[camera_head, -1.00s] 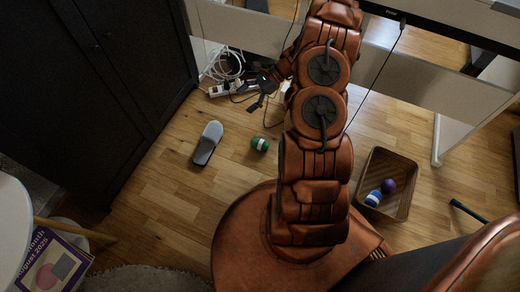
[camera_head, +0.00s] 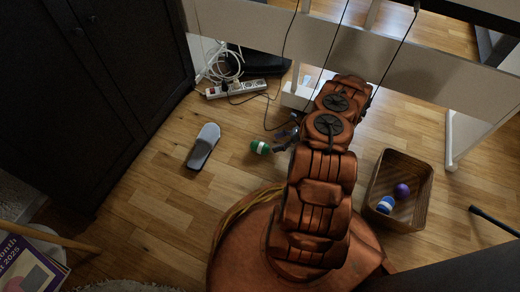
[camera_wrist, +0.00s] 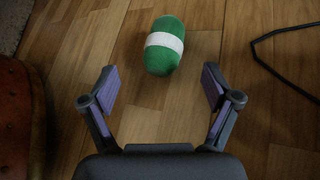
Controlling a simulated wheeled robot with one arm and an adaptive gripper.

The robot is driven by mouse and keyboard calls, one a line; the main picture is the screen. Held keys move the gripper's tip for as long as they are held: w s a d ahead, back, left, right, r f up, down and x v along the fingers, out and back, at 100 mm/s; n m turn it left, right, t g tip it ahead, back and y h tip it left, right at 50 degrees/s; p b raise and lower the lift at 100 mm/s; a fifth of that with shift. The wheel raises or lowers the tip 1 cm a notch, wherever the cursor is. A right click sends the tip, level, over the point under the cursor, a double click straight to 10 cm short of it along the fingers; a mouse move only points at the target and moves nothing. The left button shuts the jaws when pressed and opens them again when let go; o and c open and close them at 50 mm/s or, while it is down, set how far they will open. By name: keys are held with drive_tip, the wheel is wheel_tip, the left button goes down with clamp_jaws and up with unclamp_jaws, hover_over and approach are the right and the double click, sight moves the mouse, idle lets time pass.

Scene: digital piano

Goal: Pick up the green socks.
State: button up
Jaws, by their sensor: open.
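The green socks (camera_head: 260,147) are a rolled green bundle with a white band, lying on the wooden floor. In the wrist view the green socks (camera_wrist: 165,46) lie ahead of the fingertips, roughly centred between them and not touched. My gripper (camera_wrist: 160,88) is open and empty, with its two fingers spread wide. In the head view my gripper (camera_head: 285,140) is just to the right of the socks, low near the floor. The socks are in full view.
A power strip (camera_head: 236,89) with white cables lies behind, and a black cable (camera_wrist: 262,55) runs on the floor. A basket (camera_head: 423,204) holding a purple ball and a blue-and-white roll stands at right. A dark cabinet (camera_head: 120,80) is at left.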

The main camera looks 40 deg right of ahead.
sight(263, 144)
drive_tip(key=shift+w+b+x, duration=0.25)
drive_tip(key=shift+b+x, duration=0.7)
drive_tip(key=shift+x, duration=0.75)
drive_tip(key=shift+w+b+x, duration=0.2)
drive_tip(key=shift+b+x, duration=0.75)
drive_tip(key=shift+x, duration=0.75)
drive_tip(key=shift+d+r, duration=0.15)
drive_tip(key=shift+r, duration=0.1)
drive_tip(key=c, duration=1.2)
drive_tip(key=shift+r, duration=0.1)
